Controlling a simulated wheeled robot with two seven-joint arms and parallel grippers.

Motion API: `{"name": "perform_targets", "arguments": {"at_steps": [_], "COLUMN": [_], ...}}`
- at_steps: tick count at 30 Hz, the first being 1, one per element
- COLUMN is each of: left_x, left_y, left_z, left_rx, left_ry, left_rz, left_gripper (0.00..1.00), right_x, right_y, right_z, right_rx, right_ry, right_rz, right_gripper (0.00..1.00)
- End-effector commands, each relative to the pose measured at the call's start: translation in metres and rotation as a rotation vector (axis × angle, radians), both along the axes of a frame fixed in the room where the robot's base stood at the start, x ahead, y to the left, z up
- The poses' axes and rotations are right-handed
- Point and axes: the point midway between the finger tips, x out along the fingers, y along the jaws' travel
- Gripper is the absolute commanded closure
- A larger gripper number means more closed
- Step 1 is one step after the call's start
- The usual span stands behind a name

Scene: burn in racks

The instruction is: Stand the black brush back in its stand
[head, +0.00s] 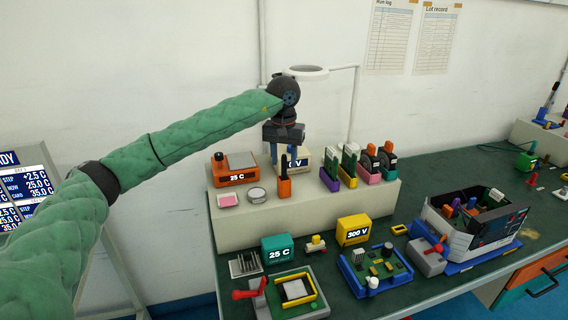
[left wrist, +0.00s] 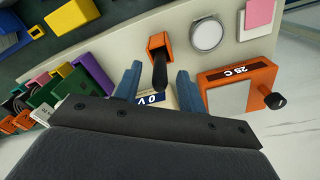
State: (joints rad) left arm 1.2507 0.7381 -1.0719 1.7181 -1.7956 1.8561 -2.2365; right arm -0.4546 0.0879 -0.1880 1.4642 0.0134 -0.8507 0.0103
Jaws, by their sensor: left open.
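A black upright piece that looks like the brush (head: 284,163) stands in a small orange stand (head: 284,188) on the raised cream shelf. In the left wrist view the brush (left wrist: 160,74) rises from the orange stand (left wrist: 160,43) toward the camera. My left gripper (head: 283,158) is open above the stand, fingers pointing down. In the left wrist view its two blue fingers (left wrist: 157,82) lie on either side of the brush, with gaps visible. The brush's lower end is hidden in the stand. My right gripper is not in view.
An orange 25 C unit (head: 234,178) stands left of the stand. A white-faced V meter (head: 300,160) is close behind, and a purple holder (head: 329,180) stands to the right. Boards and boxes fill the green bench (head: 400,285) in front.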

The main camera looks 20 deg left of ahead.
Motion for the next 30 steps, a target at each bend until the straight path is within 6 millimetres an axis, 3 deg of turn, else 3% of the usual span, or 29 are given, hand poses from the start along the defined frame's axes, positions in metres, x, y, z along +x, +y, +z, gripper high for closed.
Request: {"name": "perform_targets", "arguments": {"at_steps": [12,30], "left_x": [-0.001,-0.002], "left_y": [0.0,0.001], "left_z": [0.055,0.061], "left_rx": [0.001,0.001], "left_ry": [-0.001,0.0], "left_rz": [0.001,0.001], "left_gripper": [0.59,0.59], "right_x": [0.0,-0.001], "right_y": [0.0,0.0], "right_z": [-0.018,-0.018], "right_rx": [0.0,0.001], "right_ry": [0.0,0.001], "right_rz": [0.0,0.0], "right_gripper": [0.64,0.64]}}
